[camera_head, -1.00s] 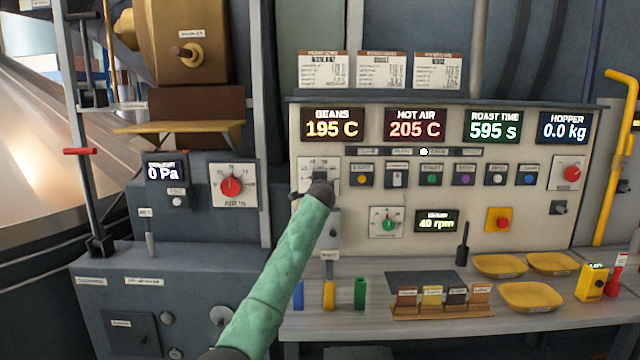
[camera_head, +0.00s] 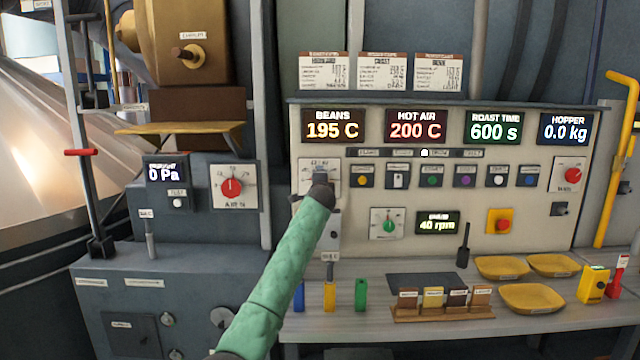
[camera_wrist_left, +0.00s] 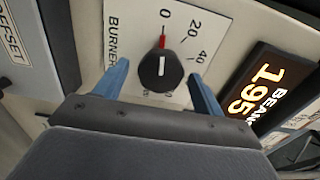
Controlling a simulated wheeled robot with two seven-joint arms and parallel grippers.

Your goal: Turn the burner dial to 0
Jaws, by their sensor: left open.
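The burner dial (camera_wrist_left: 157,70) is a black round knob with a white line and a red pointer on a white plate marked "Burner". In the left wrist view, the red pointer points at the 0 mark. My left gripper (camera_wrist_left: 159,78) is open, with one blue finger on each side of the knob. I cannot tell whether either finger touches it. In the head view, my green left arm reaches up to the burner plate (camera_head: 308,172) and hides most of the dial and the gripper fingers. My right gripper is not in view.
The displays read beans (camera_head: 332,126) 195 C and hot air (camera_head: 415,126) 200 C. A row of buttons (camera_head: 430,175) lies right of the dial. A green-knobbed dial (camera_head: 389,225) sits below. Yellow trays (camera_head: 530,298) and a sample rack (camera_head: 443,308) stand on the shelf.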

